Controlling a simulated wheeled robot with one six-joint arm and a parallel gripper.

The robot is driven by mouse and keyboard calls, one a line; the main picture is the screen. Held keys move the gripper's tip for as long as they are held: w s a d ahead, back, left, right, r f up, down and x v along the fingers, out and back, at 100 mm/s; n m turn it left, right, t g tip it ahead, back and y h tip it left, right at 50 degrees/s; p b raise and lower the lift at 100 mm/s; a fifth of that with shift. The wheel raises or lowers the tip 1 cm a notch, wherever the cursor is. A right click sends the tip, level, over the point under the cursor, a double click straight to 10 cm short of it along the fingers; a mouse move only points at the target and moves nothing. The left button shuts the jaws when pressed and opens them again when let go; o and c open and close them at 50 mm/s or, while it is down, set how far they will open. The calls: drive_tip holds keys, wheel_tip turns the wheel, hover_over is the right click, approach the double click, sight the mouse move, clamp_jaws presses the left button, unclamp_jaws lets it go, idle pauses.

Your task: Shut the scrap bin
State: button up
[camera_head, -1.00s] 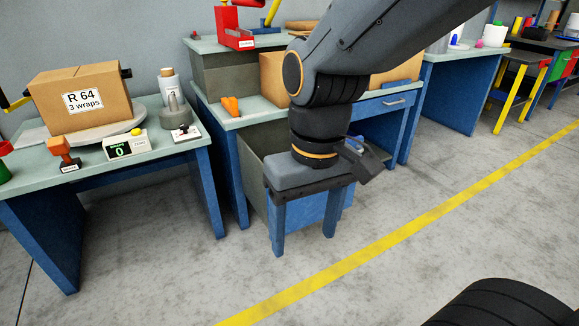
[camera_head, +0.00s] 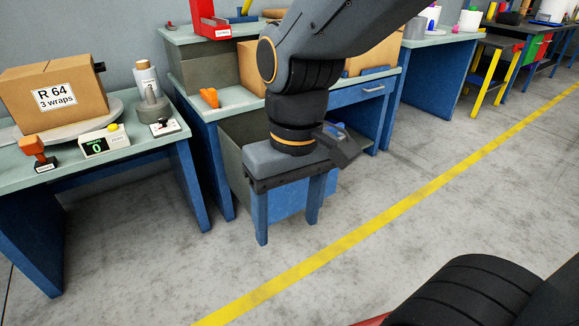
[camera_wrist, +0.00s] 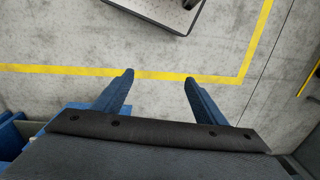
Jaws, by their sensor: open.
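My gripper (camera_head: 287,231) is open and points down in front of the middle workbench, with nothing between its two blue fingers. In the wrist view my gripper (camera_wrist: 159,76) has bare floor between its fingertips. A blue panel (camera_head: 285,203) with an olive-grey side wall (camera_head: 235,165) stands low under the bench front, behind the fingers. It looks like a pulled-out bin, probably the scrap bin. My wrist and fingers hide much of it, so I cannot tell how far out it stands. I see no contact with it.
The middle bench (camera_head: 235,103) carries an orange item (camera_head: 209,97) and cartons. A left bench (camera_head: 150,150) holds a box marked R 64 (camera_head: 55,97). A yellow floor line (camera_head: 380,228) crosses clear concrete. A dark-edged object (camera_wrist: 170,12) stands at the wrist view's top.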

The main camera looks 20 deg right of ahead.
drive_tip(key=shift+w+d, duration=0.1)
drive_tip(key=shift+w, duration=0.1)
drive_tip(key=c, duration=0.4)
drive_tip(key=w+d+f+m+t, duration=0.1)
drive_tip(key=w, duration=0.3)
drive_tip(key=w+d+f+m+t, duration=0.1)
drive_tip(key=w+d+f, duration=0.1)
drive_tip(key=w, duration=0.3)
drive_tip(key=w+d+f+m+t+b, duration=0.1)
drive_tip(key=w+d+f, duration=0.1)
drive_tip(key=w, duration=0.2)
drive_tip(key=shift+w+f+m+h, duration=0.2)
drive_tip(key=shift+w+m+h, duration=0.05)
drive_tip(key=shift+m+h, duration=0.05)
clamp_jaws()
drive_tip(key=w+d+f+m+t+y+b, duration=0.1)
drive_tip(key=w+d+f+m+t, duration=0.25)
drive_tip(key=w, duration=0.45)
drive_tip(key=w+d+f+m+t+b, duration=0.1)
drive_tip(key=w+d+f+m+t, duration=0.25)
drive_tip(key=w, duration=0.55)
drive_tip(key=w+d+f+m+t+y+b, duration=0.1)
drive_tip(key=d+f+m+t+y+b, duration=0.1)
drive_tip(key=d+f+m+t+y, duration=0.6)
drive_tip(key=w+a+r+n+h+b, duration=0.1)
drive_tip(key=w+a+r+h+b, duration=0.1)
drive_tip(key=w, duration=1.1)
drive_tip(key=shift+w+a+g+h+b, duration=0.2)
drive_tip(key=shift+a+g+h+b, duration=0.25)
drive_tip(key=shift+h, duration=0.25)
